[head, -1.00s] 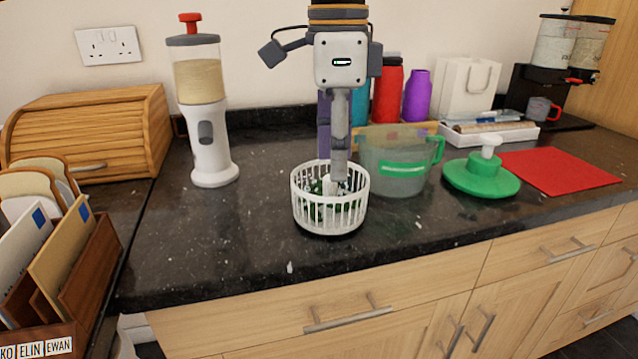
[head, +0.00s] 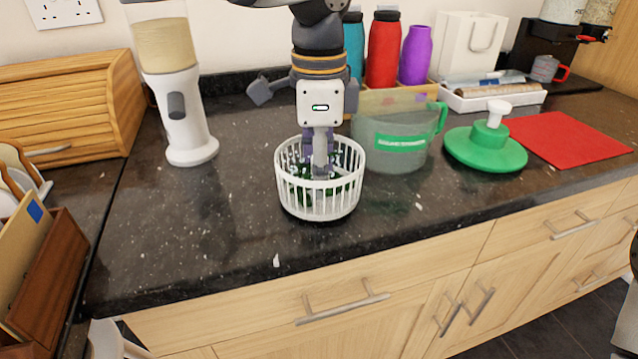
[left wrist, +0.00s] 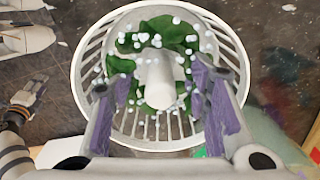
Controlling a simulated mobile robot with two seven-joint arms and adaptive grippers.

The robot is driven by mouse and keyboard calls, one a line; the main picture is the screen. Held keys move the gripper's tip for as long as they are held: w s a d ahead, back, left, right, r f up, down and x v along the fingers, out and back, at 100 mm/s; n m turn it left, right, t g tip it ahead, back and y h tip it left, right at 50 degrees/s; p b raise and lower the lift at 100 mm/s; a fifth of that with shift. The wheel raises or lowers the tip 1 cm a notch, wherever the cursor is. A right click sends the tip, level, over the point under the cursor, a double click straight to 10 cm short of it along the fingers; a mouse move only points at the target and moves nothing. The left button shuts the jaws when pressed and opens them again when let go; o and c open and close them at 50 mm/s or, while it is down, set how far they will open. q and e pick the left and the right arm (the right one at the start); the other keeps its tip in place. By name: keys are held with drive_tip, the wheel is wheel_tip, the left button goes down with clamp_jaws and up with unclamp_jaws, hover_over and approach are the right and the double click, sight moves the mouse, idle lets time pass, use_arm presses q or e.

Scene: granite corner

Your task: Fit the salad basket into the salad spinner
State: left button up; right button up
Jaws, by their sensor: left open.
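The salad basket (head: 322,201) is a white slatted tub standing upright on the dark counter, left of the spinner bowl. It holds green leaves (left wrist: 171,28) and small white bits around a pale central post (left wrist: 160,80). The salad spinner (head: 390,143) is a clear bowl with a green handle and green label. Its green lid (head: 486,150) with a white knob lies to the right. My left gripper (head: 319,170) reaches down into the basket from above. In the left wrist view its open purple-padded fingers stand either side of the post, apparently apart from it.
A tall dispenser (head: 180,90) and a wooden bread box (head: 75,100) stand left. Bottles (head: 384,50) stand behind the spinner bowl. A red mat (head: 570,140) lies right of the lid. The counter in front of the basket is clear.

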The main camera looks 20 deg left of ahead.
use_arm(q)
clamp_jaws()
